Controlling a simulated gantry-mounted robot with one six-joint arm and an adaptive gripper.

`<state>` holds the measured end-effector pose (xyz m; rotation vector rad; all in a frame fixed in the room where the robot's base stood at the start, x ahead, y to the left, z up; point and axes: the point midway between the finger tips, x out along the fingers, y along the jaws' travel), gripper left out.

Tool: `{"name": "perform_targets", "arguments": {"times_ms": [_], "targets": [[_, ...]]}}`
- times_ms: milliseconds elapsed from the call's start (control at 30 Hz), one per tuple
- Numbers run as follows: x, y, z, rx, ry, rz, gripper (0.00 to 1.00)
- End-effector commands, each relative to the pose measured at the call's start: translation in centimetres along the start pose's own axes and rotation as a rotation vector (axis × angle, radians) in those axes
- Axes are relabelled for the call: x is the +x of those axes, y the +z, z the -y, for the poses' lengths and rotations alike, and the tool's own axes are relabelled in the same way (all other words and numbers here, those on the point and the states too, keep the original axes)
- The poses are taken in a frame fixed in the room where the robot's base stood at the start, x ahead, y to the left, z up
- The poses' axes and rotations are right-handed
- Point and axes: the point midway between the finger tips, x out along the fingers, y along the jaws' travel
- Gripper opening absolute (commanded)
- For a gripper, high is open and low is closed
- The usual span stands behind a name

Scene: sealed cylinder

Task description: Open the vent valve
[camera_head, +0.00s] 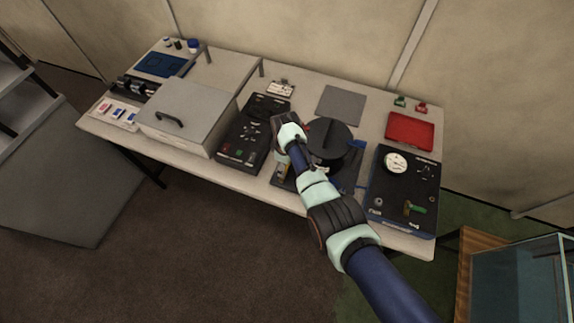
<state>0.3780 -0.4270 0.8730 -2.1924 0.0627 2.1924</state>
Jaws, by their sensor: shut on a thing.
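A sealed cylinder with a round black lid (330,138) stands on a dark base near the middle of the table. A small red part (307,127) shows at the lid's left edge, and a blue part (358,145) shows at its right. I cannot tell which part is the vent valve. My gripper (281,122) is at the left side of the cylinder, close to the red part. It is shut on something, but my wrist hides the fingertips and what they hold.
A black panel with a gauge (396,163) and a green handle (417,209) is to the right. A red tray (409,132) and a grey mat (341,105) lie behind. A black control box (253,133) and a grey lidded box (187,117) stand left.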

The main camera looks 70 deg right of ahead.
Motion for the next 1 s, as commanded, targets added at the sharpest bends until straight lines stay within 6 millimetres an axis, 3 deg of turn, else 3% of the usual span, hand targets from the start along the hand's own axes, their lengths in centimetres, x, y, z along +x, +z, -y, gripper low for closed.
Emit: {"name": "perform_targets", "arguments": {"times_ms": [733,767,900,1000], "targets": [[0.02,-0.22,0.04,-0.09,0.0,0.0,0.32],[0.02,-0.22,0.04,-0.09,0.0,0.0,0.7],[0.02,-0.21,0.04,-0.089,0.0,0.0,0.92],[0.01,-0.21,0.03,-0.088,0.0,0.0,0.92]]}}
